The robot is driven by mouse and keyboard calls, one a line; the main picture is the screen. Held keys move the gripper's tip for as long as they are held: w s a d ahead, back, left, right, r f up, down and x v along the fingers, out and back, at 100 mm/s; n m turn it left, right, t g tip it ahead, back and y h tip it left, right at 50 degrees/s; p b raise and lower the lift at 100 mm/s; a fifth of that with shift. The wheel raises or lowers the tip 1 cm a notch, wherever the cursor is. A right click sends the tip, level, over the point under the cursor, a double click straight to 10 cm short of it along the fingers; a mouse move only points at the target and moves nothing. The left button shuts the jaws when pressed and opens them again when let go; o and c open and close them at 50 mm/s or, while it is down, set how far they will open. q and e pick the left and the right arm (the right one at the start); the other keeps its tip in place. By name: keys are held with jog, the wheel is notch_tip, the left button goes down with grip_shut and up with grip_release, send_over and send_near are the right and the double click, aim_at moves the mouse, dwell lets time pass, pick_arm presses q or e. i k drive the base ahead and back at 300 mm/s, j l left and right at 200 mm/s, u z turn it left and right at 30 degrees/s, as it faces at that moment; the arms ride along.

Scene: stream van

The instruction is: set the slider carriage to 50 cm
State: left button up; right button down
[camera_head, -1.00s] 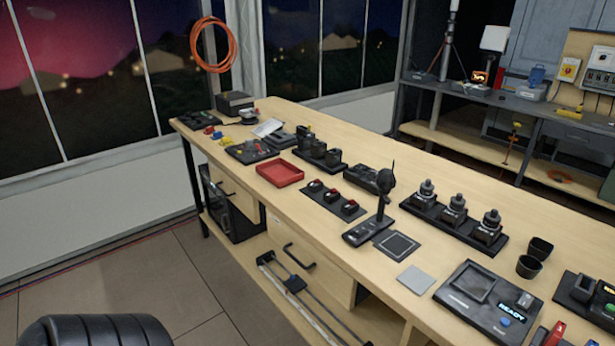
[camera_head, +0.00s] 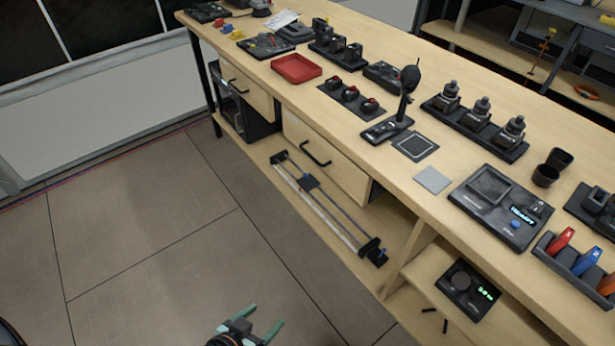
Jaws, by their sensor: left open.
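The slider is a pair of long rails (camera_head: 338,215) on the low shelf under the bench, with dark end blocks. Its black carriage (camera_head: 309,182) sits on the rails, nearer the far-left end than the near end. A pale strip runs along the rails; its markings are too small to read. The near end block (camera_head: 371,250) carries a small blue part. My left gripper (camera_head: 266,315), with green fingers, is open and empty at the bottom edge, over the floor and well apart from the slider. My right gripper is not in view.
The bench top (camera_head: 330,108) overhangs the shelf, and a drawer with a black handle (camera_head: 316,153) is just above the slider. A dial box with a green display (camera_head: 468,288) is on the lower shelf at right. The tiled floor (camera_head: 150,225) before the bench is clear.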

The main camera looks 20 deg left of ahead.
aim_at(308, 183)
jog(key=u, duration=0.45)
jog(key=j+z, duration=0.1)
jog(key=z, duration=0.35)
jog(key=i+j+z, duration=0.1)
jog(key=z, duration=0.4)
jog(key=j+z, duration=0.15)
jog(key=z, duration=0.3)
jog(key=j+z, duration=0.7)
jog(key=j, duration=0.15)
jog(key=k+j+z, duration=0.2)
jog(key=j, duration=0.25)
jog(key=j+z, duration=0.2)
jog(key=j, duration=0.2)
jog(key=k+j, duration=0.1)
jog(key=j, duration=0.25)
jog(key=k+j+z, duration=0.1)
jog(key=j, duration=0.25)
jog(key=k+j, duration=0.15)
jog(key=j, duration=0.2)
jog(key=k+j+z, duration=0.1)
jog(key=j, duration=0.25)
jog(key=k+j, duration=0.2)
jog(key=j, duration=0.15)
jog(key=z, duration=0.05)
